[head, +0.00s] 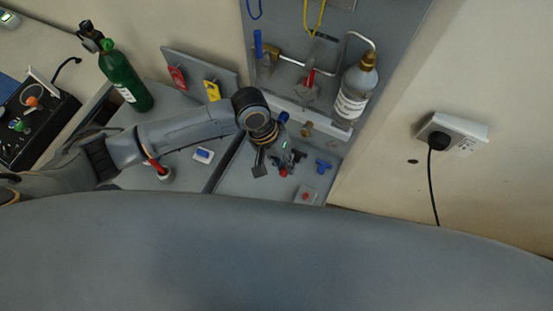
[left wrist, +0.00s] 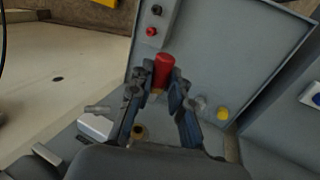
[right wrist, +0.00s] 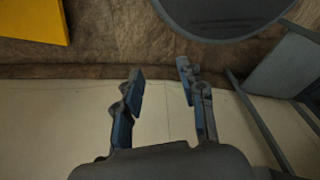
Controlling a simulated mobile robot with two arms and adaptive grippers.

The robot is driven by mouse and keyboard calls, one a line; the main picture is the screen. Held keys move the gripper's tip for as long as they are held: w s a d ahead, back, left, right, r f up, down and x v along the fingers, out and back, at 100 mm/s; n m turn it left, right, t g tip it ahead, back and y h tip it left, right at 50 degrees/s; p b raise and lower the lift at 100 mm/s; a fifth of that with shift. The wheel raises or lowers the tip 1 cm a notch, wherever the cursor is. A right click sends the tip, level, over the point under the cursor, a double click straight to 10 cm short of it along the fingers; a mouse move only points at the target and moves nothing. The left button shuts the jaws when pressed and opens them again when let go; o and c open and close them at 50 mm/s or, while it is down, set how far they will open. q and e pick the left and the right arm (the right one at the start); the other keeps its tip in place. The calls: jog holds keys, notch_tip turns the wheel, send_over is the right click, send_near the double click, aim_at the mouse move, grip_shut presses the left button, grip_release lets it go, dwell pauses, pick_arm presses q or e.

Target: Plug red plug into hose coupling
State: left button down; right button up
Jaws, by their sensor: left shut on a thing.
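The red plug (left wrist: 164,70) stands between the fingertips of my left gripper (left wrist: 163,85) in the left wrist view. The gripper is shut on it. In the head view my left gripper (head: 277,165) is over the grey bench, and a small red end of the plug (head: 283,172) shows beside its fingers. A brass round fitting (left wrist: 139,132), possibly the hose coupling, lies below the fingers in the left wrist view; I cannot tell for sure. The plug is apart from it. My right gripper (right wrist: 160,82) is open and empty in the right wrist view.
A blue T-shaped piece (head: 323,166) and a box with a red button (head: 306,195) are right of the left gripper. A clear bottle (head: 353,92) hangs on the back panel. A green cylinder (head: 125,80) stands at left. A large grey surface fills the head view's foreground.

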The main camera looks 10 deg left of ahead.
pick_arm(q)
jog(key=shift+s+d+r, duration=0.1)
jog(key=shift+s+d, duration=0.1)
jog(key=shift+s, duration=0.2)
jog(key=shift+w+d+p, duration=0.1)
jog(key=shift+w+p, duration=0.35)
jog(key=shift+w, duration=0.25)
jog(key=shift+w+d, duration=0.3)
jog(key=shift+w, duration=0.55)
jog(key=w, duration=0.1)
jog(key=w+d, duration=0.1)
jog(key=w, duration=0.1)
pick_arm(e)
jog(key=shift+g, duration=0.3)
jog(key=s, duration=0.2)
jog(key=s+d, duration=0.1)
jog(key=s, duration=0.1)
jog(key=shift+d+r, duration=0.1)
jog(key=shift+r, duration=0.05)
jog(key=shift+w+d, duration=0.15)
jog(key=shift+d, duration=0.05)
